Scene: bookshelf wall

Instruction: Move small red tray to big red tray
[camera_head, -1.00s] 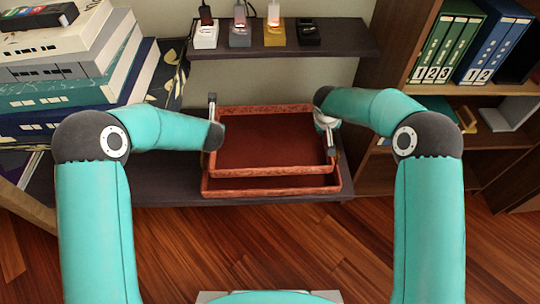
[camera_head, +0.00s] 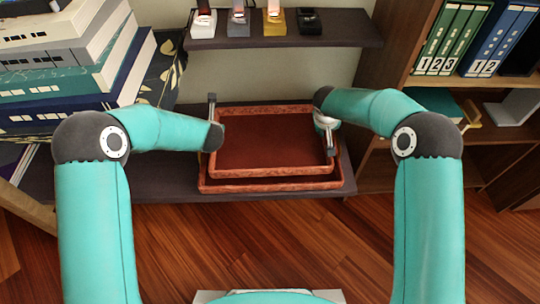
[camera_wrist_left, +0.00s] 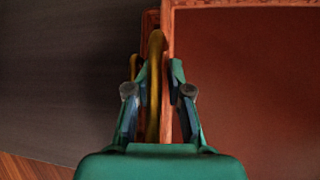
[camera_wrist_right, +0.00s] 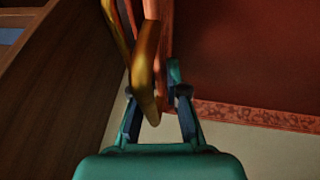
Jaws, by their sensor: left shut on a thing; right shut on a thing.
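The small red tray (camera_head: 272,140) is held level between my two grippers in the head view. The big red tray (camera_head: 270,186) lies just below it on the low dark shelf, mostly hidden by the small tray. My left gripper (camera_head: 212,140) is shut on the small tray's left side; the left wrist view shows the fingers (camera_wrist_left: 155,90) around a gold handle. My right gripper (camera_head: 331,143) is shut on the right side, and the right wrist view shows its fingers (camera_wrist_right: 155,95) around the other gold handle (camera_wrist_right: 146,65). Whether the trays touch is hard to tell.
Stacked books and boxes (camera_head: 60,70) stand at the left. An upper shelf (camera_head: 285,34) with several small items is above the trays. A bookcase (camera_head: 400,50) with green and blue binders stands at the right. Wooden floor (camera_head: 270,240) is clear in front.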

